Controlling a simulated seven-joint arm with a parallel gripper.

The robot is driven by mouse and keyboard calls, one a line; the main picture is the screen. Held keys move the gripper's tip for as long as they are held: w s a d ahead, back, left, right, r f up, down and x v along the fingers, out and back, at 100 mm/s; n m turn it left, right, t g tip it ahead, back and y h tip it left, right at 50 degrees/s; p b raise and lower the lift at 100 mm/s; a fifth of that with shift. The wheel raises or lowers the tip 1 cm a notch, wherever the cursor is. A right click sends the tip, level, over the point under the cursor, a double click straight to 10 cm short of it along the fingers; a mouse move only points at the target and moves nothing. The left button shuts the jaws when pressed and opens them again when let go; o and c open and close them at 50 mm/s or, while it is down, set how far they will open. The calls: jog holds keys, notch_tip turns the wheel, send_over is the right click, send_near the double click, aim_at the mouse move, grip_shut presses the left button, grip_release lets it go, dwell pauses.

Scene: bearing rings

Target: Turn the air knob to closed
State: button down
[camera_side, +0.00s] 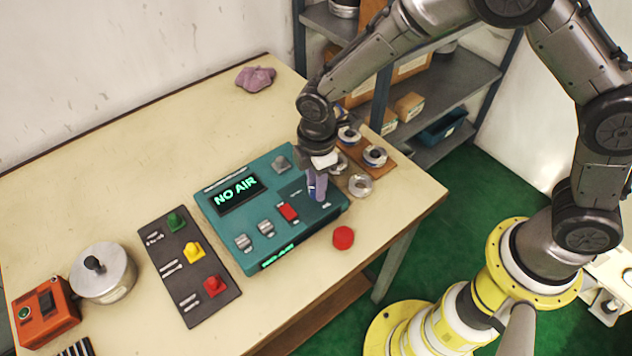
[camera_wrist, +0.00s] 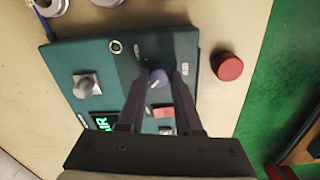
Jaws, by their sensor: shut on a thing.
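The teal control box (camera_side: 229,234) sits on the table, and its display (camera_side: 236,193) reads "NO AIR". The air knob (camera_wrist: 159,77) is a small blue-grey round knob with a light pointer line, near the box's edge in the wrist view. My gripper (camera_side: 317,194) points down over the right part of the box in the side view. In the wrist view, its two fingers (camera_wrist: 160,80) are shut on the knob, one on each side. In the side view the fingers mostly hide the knob.
A red round button (camera_side: 343,238) stands on the table beside the box. Metal rings (camera_side: 360,185) lie close behind my gripper. The box also carries a red switch (camera_side: 288,212) and metal levers (camera_side: 266,228). A dark panel with coloured knobs (camera_side: 200,298) lies to the left.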

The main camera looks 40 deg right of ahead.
jog(key=shift+r, duration=0.1)
jog(key=c, duration=0.6)
grip_release()
jog(key=r, duration=1.3)
jog(key=shift+s+a+r, duration=0.1)
jog(key=shift+s+r, duration=0.1)
jog(key=shift+r, duration=0.15)
